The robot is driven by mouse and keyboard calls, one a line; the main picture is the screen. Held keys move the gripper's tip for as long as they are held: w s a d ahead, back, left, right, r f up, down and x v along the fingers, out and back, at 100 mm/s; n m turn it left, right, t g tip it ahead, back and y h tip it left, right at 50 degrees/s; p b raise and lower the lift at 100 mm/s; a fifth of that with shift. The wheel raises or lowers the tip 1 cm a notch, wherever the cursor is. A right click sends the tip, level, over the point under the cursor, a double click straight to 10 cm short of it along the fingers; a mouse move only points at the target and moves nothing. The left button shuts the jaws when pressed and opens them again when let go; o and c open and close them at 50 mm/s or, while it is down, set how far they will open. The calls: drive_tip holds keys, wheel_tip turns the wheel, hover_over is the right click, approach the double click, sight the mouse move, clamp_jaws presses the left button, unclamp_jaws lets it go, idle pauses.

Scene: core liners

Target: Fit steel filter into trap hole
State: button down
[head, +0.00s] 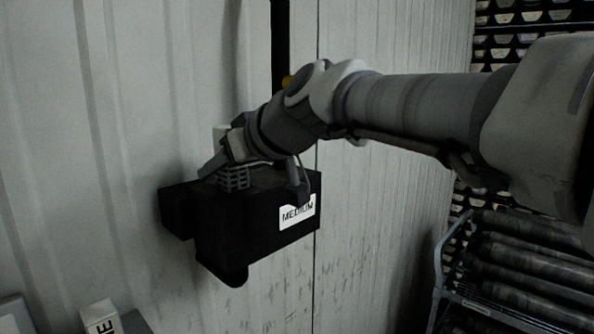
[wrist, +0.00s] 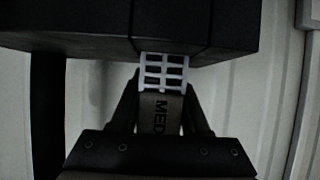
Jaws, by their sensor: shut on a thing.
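A black box-shaped trap (head: 270,245) with a white "MEDIUM" label is at the pale wall in the head view. Its dark side also fills the top of the wrist view (wrist: 60,25). The steel filter is a pale grid basket (head: 235,180) at the top of the trap, in my gripper (head: 228,168). In the wrist view my gripper (wrist: 163,85) is shut on the filter (wrist: 164,72), whose grey body reads "MED". The grid end meets or overlaps the trap's edge; I cannot tell whether it is inside. The hole itself is hidden.
A dark vertical post (head: 280,45) stands behind the trap. A small white block (head: 101,317) with partly visible lettering is at the lower left. A metal rack with several dark tubes (head: 530,265) stands at the lower right. Floor space below the trap is not clearly visible.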

drive_tip(key=shift+f+b, duration=0.25)
drive_tip(key=shift+b, duration=0.25)
drive_tip(key=shift+f, duration=0.25)
